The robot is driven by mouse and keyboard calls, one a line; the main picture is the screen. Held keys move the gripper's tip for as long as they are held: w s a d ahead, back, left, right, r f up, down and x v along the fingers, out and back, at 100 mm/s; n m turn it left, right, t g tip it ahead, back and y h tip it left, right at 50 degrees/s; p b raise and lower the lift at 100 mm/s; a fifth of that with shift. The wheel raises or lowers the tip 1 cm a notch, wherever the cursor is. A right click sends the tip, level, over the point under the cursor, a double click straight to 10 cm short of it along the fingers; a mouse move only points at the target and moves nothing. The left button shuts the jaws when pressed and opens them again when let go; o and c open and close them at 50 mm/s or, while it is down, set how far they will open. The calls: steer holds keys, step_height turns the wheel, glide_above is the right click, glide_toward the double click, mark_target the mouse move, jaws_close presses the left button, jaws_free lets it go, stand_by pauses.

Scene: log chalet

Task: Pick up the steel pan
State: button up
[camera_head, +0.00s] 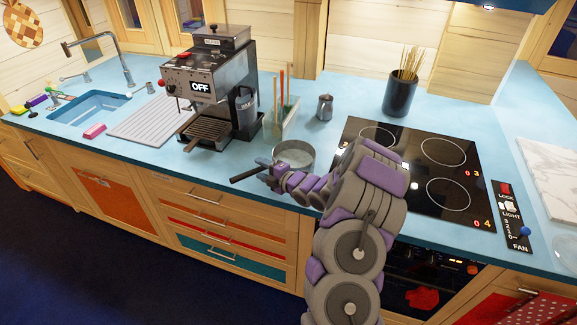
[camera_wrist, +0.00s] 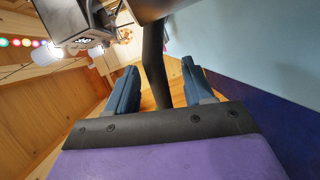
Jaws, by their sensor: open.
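The steel pan (camera_head: 296,152) sits on the blue counter, left of the hob, with its dark handle (camera_head: 246,174) pointing left towards the counter's front edge. My gripper (camera_head: 268,171) is at the handle, and my arm hides part of the pan's near side. In the wrist view my gripper (camera_wrist: 159,66) is open, with one blue finger on each side of the dark handle (camera_wrist: 153,62). The handle lies between the fingers, with visible gaps on both sides. The pan's body (camera_wrist: 148,8) shows only partly at the top edge of that view.
A coffee machine (camera_head: 212,85) stands behind and left of the pan. A holder with upright utensils (camera_head: 283,118) and a small metal jug (camera_head: 325,107) stand behind it. The black hob (camera_head: 450,155) is right of my arm. A drying mat (camera_head: 146,122) lies by the sink (camera_head: 90,108).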

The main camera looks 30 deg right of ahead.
steer(key=shift+w+d+f, duration=0.1)
steer(key=shift+w+d, duration=0.1)
steer(key=shift+w, duration=0.2)
steer(key=shift+a, duration=0.3)
steer(key=c, duration=1)
jaws_close()
steer(key=shift+s+d+f, duration=0.1)
